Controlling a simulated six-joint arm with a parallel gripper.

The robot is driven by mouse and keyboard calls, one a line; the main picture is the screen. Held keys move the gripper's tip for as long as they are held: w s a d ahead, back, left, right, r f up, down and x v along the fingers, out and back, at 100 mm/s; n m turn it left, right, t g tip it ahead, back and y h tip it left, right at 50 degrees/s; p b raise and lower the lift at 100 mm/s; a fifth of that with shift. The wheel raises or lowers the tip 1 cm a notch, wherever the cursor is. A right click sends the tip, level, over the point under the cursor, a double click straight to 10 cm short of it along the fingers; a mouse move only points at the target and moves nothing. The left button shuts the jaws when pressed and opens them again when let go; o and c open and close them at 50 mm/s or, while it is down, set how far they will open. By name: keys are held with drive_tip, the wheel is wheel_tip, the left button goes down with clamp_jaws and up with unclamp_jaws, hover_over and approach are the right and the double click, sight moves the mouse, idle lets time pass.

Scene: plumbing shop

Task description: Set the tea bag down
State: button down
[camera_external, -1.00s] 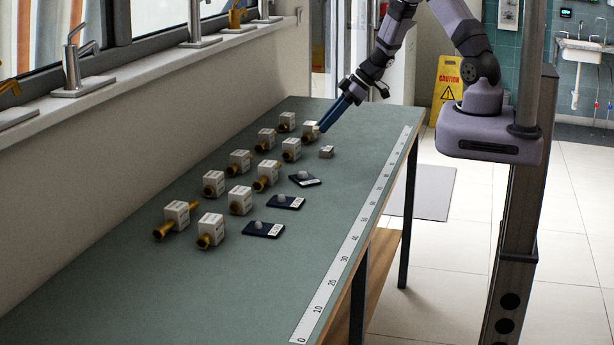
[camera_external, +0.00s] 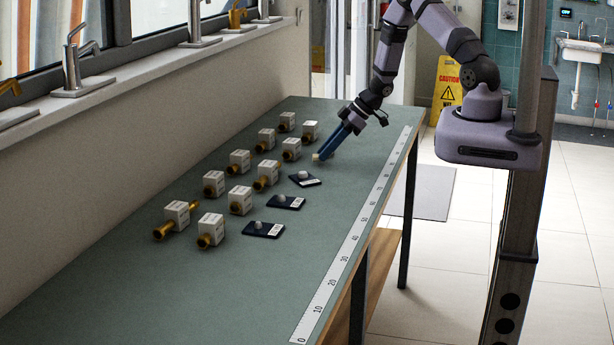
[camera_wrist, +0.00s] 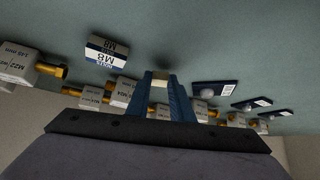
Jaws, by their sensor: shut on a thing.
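I see nothing that I can clearly tell is a tea bag. My gripper (camera_external: 322,154) reaches down over the green bench, its blue fingers slanting to the lower left. It is shut on a small pale block (camera_external: 317,157), which also shows between the fingertips in the wrist view (camera_wrist: 160,80). I cannot tell whether the block touches the bench or hangs just above it. The fingers hide part of the block.
White boxes with brass fittings (camera_external: 240,201) stand in rows to the left. Dark cards, each with a grey lump (camera_external: 304,179), lie nearer. A white box with a dark M8 label (camera_wrist: 107,50) stands close by. The bench's near left (camera_external: 150,295) is clear.

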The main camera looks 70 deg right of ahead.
drive_tip(key=shift+f, duration=0.65)
drive_tip(key=shift+f, duration=0.2)
drive_tip(key=c, duration=1.5)
unclamp_jaws()
drive_tip(key=shift+c, duration=0.2)
drive_tip(key=shift+r, duration=0.1)
